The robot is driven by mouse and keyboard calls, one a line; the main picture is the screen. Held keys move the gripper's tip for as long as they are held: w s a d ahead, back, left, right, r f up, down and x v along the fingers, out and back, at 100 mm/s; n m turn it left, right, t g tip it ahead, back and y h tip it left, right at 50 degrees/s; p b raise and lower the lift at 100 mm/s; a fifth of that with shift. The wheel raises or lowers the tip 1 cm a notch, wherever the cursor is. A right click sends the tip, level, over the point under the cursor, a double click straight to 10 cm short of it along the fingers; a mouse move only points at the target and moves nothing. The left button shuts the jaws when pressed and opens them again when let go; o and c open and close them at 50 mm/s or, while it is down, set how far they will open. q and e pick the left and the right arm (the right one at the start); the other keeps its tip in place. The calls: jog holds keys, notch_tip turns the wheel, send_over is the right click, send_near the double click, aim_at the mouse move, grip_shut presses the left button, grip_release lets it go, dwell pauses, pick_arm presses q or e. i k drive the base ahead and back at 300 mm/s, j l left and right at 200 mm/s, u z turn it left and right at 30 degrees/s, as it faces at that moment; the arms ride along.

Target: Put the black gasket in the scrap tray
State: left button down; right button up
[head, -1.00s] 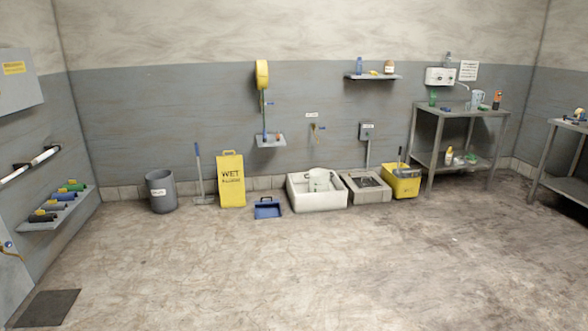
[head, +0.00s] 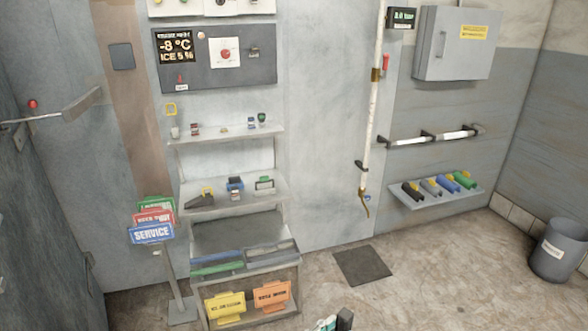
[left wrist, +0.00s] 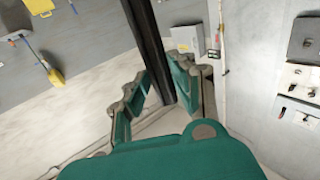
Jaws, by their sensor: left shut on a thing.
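The black gasket (left wrist: 148,38) shows in the left wrist view as a long, straight dark strip running up out of the picture. My left gripper (left wrist: 160,84), with teal fingers, is shut on it near its lower end. In the head view, only a bit of teal and black shows at the bottom edge, likely my left gripper (head: 328,323) with the dark strip's end (head: 345,318). My right gripper is in neither view. I cannot pick out a scrap tray for certain.
A shelf rack (head: 232,195) holds small items, with green, blue and dark strips (head: 245,258) low down. A service sign stand (head: 152,234) is left of it. A wall shelf (head: 437,202) holds coloured rolls. A grey bin (head: 558,250) stands right. The floor by the dark mat (head: 362,266) is clear.

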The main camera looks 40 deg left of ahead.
aim_at(272, 255)
jog(key=i+u, duration=0.4)
jog(key=i+l+u, duration=0.1)
jog(key=i+u, duration=0.35)
jog(key=i+l+u, duration=1.5)
jog(key=l+u, duration=0.3)
jog(key=l, duration=0.2)
jog(key=i+l+u, duration=0.25)
jog(key=l, duration=0.2)
jog(key=l+u, duration=0.3)
jog(key=k+l, duration=0.05)
jog(key=l, duration=0.05)
